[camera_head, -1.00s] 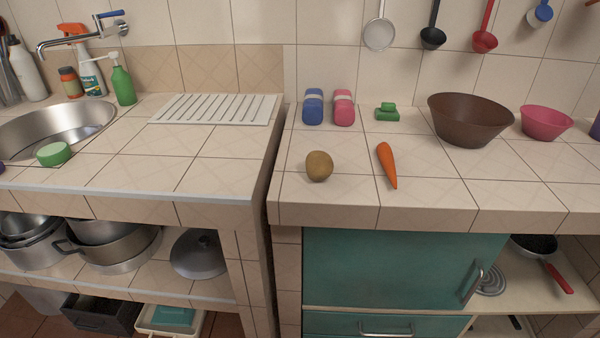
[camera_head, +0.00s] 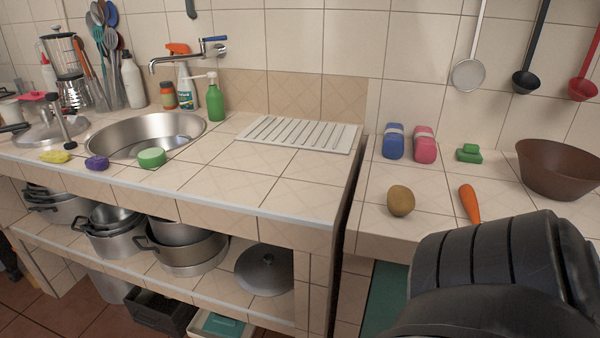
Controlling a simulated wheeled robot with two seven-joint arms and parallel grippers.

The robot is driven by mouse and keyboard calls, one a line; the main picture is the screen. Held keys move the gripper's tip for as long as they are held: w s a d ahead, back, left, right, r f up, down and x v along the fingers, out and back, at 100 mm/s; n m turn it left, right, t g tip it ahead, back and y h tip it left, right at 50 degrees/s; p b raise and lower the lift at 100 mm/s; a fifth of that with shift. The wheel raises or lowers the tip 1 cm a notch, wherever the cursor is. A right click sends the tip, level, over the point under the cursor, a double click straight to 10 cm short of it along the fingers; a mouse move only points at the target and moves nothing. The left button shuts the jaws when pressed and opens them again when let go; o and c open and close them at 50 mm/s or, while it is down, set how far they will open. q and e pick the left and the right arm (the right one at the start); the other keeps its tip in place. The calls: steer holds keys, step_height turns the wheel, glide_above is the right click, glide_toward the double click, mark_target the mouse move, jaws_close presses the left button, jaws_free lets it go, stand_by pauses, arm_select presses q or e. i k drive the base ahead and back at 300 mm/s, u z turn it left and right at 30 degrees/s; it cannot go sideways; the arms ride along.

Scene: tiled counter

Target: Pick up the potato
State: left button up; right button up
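The potato (camera_head: 401,200) is brown and roundish. It lies on the tiled counter to the right of the gap between the two counter sections, near the front edge. An orange carrot (camera_head: 469,203) lies to its right, apart from it. A black part of my arm fills the lower right of the head view, in front of the counter and right of the potato. Neither gripper shows in the view.
Blue (camera_head: 393,142) and pink (camera_head: 425,145) containers, a green block (camera_head: 469,153) and a brown bowl (camera_head: 558,168) stand behind the potato. A white drain board (camera_head: 298,134) and a sink (camera_head: 150,133) are to the left. Ladles hang on the wall.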

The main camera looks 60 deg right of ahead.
mark_target(400, 201)
steer(key=u, duration=0.15)
steer(key=k, duration=1.1)
steer(key=z, duration=1.4)
steer(key=i, duration=0.25)
steer(key=z, duration=0.05)
